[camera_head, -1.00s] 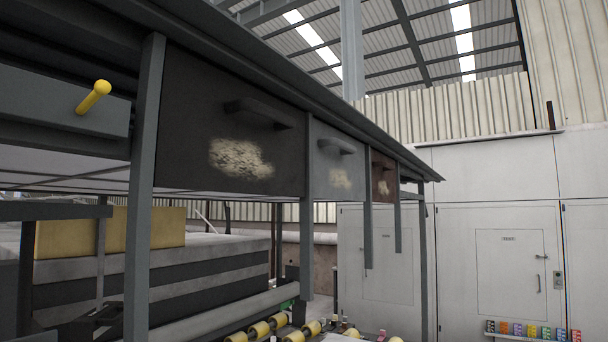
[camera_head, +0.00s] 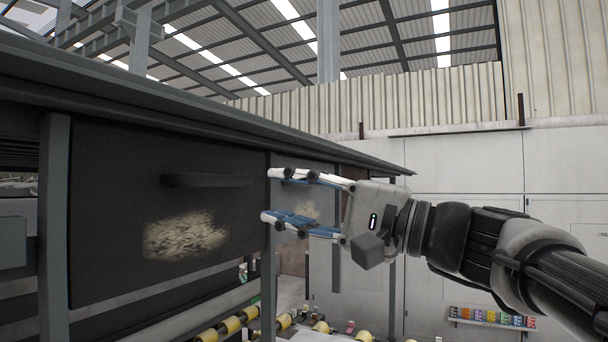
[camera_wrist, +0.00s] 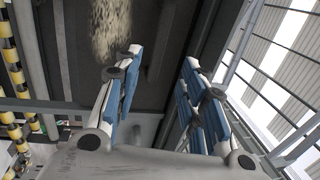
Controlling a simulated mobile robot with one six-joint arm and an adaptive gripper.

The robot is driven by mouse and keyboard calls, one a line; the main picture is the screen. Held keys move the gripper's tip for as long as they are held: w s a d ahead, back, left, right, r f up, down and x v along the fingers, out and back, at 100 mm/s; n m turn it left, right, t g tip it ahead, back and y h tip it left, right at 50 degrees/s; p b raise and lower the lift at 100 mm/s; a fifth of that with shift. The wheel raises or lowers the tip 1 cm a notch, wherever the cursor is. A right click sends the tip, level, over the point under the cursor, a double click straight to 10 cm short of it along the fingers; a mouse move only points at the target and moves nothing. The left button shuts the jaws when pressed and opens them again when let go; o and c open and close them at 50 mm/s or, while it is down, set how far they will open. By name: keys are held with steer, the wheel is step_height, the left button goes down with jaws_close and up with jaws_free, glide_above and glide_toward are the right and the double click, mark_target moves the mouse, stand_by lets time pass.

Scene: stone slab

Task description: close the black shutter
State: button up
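The black shutter (camera_head: 115,215) is a dark panel with a worn pale patch and a horizontal dark handle (camera_head: 208,180) near its top. Open space shows below its lower edge. My gripper (camera_head: 266,195) is open and empty, pointing left, just right of the handle in the head view. It appears apart from the handle. In the wrist view, the open fingers (camera_wrist: 155,75) reach toward the black shutter (camera_wrist: 70,20), whose pale patch lies beyond the left finger. The exact distance to the handle is not clear.
A grey shutter (camera_head: 288,220) is partly hidden behind my gripper, with a brown one beyond. Grey posts (camera_head: 54,230) frame the panels under a dark overhanging roof edge (camera_head: 130,100). Yellow rollers (camera_head: 230,325) lie below. White wall panels (camera_head: 460,170) stand behind.

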mark_target(225, 182)
steer(key=p+x, duration=0.4)
steer(key=x, duration=0.9)
steer(key=shift+w+a, duration=0.1)
steer(key=shift+c, duration=0.3)
jaws_close()
